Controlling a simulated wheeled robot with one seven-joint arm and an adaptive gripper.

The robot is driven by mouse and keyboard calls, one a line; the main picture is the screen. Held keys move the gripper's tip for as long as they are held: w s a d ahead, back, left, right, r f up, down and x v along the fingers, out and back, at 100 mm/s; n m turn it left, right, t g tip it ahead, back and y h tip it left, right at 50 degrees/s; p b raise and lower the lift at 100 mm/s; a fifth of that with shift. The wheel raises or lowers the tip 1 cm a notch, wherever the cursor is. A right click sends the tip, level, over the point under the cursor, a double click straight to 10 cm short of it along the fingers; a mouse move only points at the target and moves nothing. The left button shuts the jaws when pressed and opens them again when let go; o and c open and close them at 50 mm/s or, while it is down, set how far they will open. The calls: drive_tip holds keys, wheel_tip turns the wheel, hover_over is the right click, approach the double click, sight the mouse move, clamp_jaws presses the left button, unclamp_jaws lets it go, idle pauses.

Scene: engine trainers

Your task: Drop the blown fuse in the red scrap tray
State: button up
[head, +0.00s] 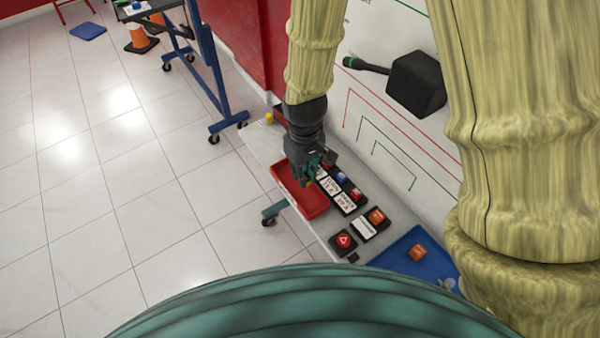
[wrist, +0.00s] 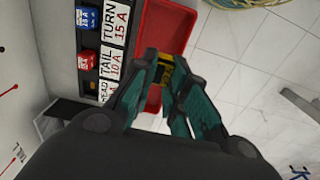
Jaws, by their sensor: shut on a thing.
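My gripper (wrist: 163,72) is shut on a small yellow and dark piece (wrist: 164,74), which looks like the blown fuse; the fingertips hide part of it. In the head view my gripper (head: 311,174) is over the inner side of the red scrap tray (head: 301,203), beside the fuse block. In the wrist view the red tray (wrist: 165,25) shows behind and below the fingertips, with its floor bare where visible. The fuse's height above the tray is hard to tell. In the head view the fuse is too small to make out.
The black fuse block (head: 344,197) with TURN, TAIL and HEAD labels holds a blue fuse (wrist: 88,18) and a red fuse (wrist: 86,61). A red triangle button (head: 344,240), an orange cube (head: 376,215) and a blue mat (head: 405,245) with another orange cube lie nearer. A wall panel stands behind.

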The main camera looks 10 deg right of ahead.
drive_tip(key=shift+r+p, duration=1.85)
drive_tip(key=shift+r, duration=0.2)
drive_tip(key=shift+w+f, duration=0.1)
drive_tip(key=shift+w, duration=0.1)
